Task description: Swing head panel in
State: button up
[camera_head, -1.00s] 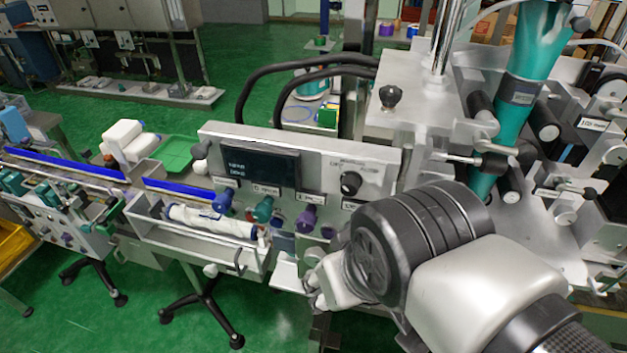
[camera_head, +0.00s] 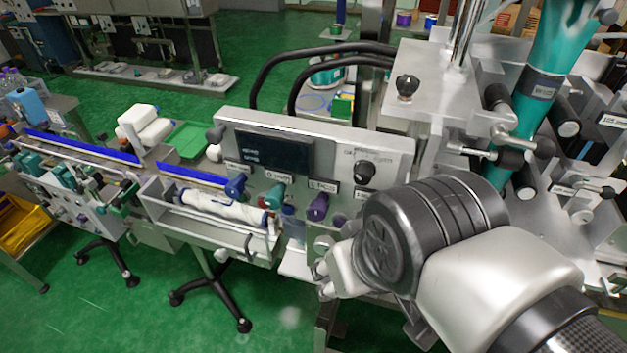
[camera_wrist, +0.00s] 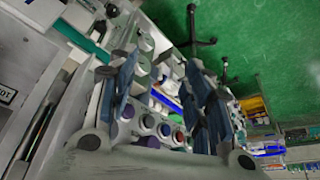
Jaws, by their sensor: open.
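The head panel (camera_head: 335,148) is a grey upright plate with a dark screen (camera_head: 270,148), a black knob (camera_head: 366,172) and a row of blue, teal and purple knobs. It stands at the middle of the head view, with its right end close to my wrist. My gripper is open in the wrist view (camera_wrist: 165,64), its two fingers spread apart with several coloured round parts showing between and below them. I see nothing held. In the head view my wrist hides most of the gripper, so I cannot tell whether it touches the panel.
A tray (camera_head: 215,231) with a white roll (camera_head: 228,207) sits below the panel's left part. Black hoses (camera_head: 275,70) curve behind it. A teal tube (camera_head: 548,70) and several rollers stand at the right. A conveyor runs left. Green floor (camera_head: 120,320) is open at the front.

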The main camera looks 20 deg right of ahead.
jog(key=shift+c, duration=0.7)
notch_tip(320, 180, up, 4)
jog(key=a+n+g+h+p, duration=0.2)
jog(key=n+g+h+p, duration=0.25)
jog(key=n+p, duration=0.5)
jog(key=n+t+h+p, duration=0.6)
jog(key=n+t+p, duration=0.9)
jog(key=n, duration=0.6)
send_near(211, 138)
jog(key=shift+g+h, duration=0.25)
jog(key=shift+g, duration=0.2)
jog(key=p+x, duration=0.2)
jog(key=x, duration=0.2)
jog(key=p+x, duration=0.1)
jog(key=x, duration=0.3)
jog(key=shift+w+r+p, duration=0.25)
jog(key=shift+w+p, duration=0.15)
jog(key=shift+c, duration=0.6)
